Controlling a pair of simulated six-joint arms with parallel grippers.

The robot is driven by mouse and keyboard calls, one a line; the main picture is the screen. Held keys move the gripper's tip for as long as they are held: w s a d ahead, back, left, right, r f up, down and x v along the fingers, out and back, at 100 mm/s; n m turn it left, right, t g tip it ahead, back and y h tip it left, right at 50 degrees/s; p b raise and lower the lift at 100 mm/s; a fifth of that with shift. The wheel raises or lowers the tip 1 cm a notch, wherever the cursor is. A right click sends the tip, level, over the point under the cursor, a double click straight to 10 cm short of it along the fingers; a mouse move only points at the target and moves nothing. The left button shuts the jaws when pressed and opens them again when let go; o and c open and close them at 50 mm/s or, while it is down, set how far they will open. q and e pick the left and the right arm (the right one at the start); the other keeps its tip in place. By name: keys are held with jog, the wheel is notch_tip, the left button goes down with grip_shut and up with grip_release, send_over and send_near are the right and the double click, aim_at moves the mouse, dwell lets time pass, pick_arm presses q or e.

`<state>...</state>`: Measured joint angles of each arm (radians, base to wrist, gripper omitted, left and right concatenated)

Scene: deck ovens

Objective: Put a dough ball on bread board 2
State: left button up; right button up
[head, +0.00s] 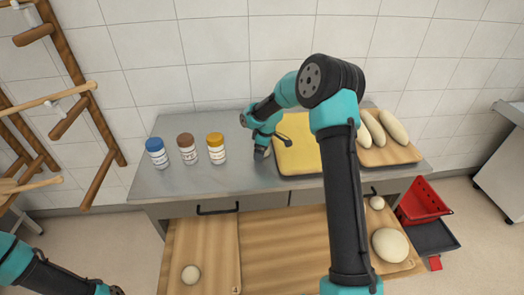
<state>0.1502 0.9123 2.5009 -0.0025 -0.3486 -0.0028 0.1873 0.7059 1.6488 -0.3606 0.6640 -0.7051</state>
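A small pale dough ball (190,273) lies on the lower left wooden board (205,235). Another small dough ball (376,203) and a large dough piece (390,245) lie on the lower right board (409,267). Board numbers are too small to read, so I cannot tell which is bread board 2. My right gripper (262,153) is low over the steel counter, left of a yellow sheet (297,157); its fingers are too small to read. My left gripper (116,291) barely shows at the bottom edge, away from the boards.
Blue, brown and yellow-lidded jars (187,148) stand on the steel counter (240,182). Several long loaves lie on a board (398,155) at the right. A red crate (424,202) is beyond the lower boards. A wooden rack (80,90) stands left. My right arm hides the middle.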

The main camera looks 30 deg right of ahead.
jog(key=shift+c, duration=0.5)
jog(key=c, duration=0.9)
jog(key=shift+r, duration=0.15)
jog(key=shift+r, duration=0.2)
notch_tip(320, 180, up, 3)
jog(key=shift+f, duration=0.15)
jog(key=s+a, duration=0.2)
jog(key=s, duration=0.2)
jog(key=s+a+r, duration=0.1)
jog(key=s+a, duration=0.2)
jog(key=s, duration=0.2)
jog(key=s+a, duration=0.3)
jog(key=s, duration=0.1)
jog(key=shift+s+a+r, duration=0.2)
jog(key=shift+s+r, duration=0.1)
jog(key=shift+s, duration=0.05)
